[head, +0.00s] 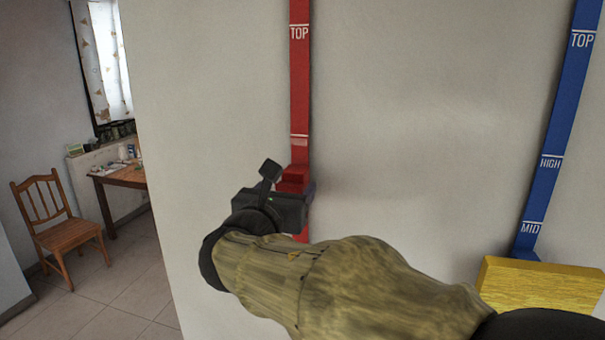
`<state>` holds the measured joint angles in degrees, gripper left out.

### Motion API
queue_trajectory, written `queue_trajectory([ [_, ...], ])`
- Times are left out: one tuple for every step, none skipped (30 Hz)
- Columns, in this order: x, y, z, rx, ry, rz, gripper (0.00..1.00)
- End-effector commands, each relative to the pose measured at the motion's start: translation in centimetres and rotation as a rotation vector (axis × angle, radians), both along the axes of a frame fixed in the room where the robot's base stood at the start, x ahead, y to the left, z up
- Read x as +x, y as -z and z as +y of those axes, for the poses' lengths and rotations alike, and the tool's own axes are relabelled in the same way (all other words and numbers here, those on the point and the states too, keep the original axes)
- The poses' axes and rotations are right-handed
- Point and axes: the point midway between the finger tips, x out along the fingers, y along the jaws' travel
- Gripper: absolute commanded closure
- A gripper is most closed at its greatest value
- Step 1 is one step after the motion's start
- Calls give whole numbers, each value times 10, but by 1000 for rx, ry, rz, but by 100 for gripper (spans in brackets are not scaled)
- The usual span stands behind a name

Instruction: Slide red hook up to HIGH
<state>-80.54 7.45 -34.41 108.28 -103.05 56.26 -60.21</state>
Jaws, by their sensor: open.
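A red rail (300,80) runs up the pale wall, with the word TOP near its upper end. A pale mark line crosses it lower down, just above the red hook; no HIGH label is readable there. The red hook (294,176) is a red block on the rail, just below that line, and my gripper hides part of it. My gripper (288,184) is at the hook with its jaws open, one black finger to the left of the red block and dark gripper parts at its right. Whether the fingers touch the hook cannot be told. The rail's lower part is mostly hidden.
A blue rail (567,100) at right bears TOP, HIGH and MID marks. A yellow block (540,285) stands out at lower right, beside my arm. A wooden chair (60,225) and a table (122,178) are far left, past the wall's edge. The wall between the rails is bare.

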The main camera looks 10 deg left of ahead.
Motion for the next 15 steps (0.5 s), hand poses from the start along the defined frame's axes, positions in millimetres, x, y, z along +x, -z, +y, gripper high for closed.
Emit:
queue_trajectory([
  [9,-3,-2,-4,4,1,33],
  [14,-3,-3,-4,4,1,33],
  [20,-2,-3,-4,3,1,33],
  [24,-2,-4,-3,3,-1,33],
  [27,-2,-4,-3,3,0,33],
  [31,-2,-5,-2,2,0,33],
  [33,-2,-5,-2,2,0,33],
  [35,-1,-5,-1,1,0,33],
  [37,-1,-5,0,0,1,33],
  [38,0,-6,0,0,1,33],
  [38,0,-6,0,0,1,33],
  [38,0,-6,0,0,1,33],
  [38,0,-6,0,0,1,33],
  [38,0,-6,0,0,1,33],
  [38,0,-6,0,0,1,33],
])
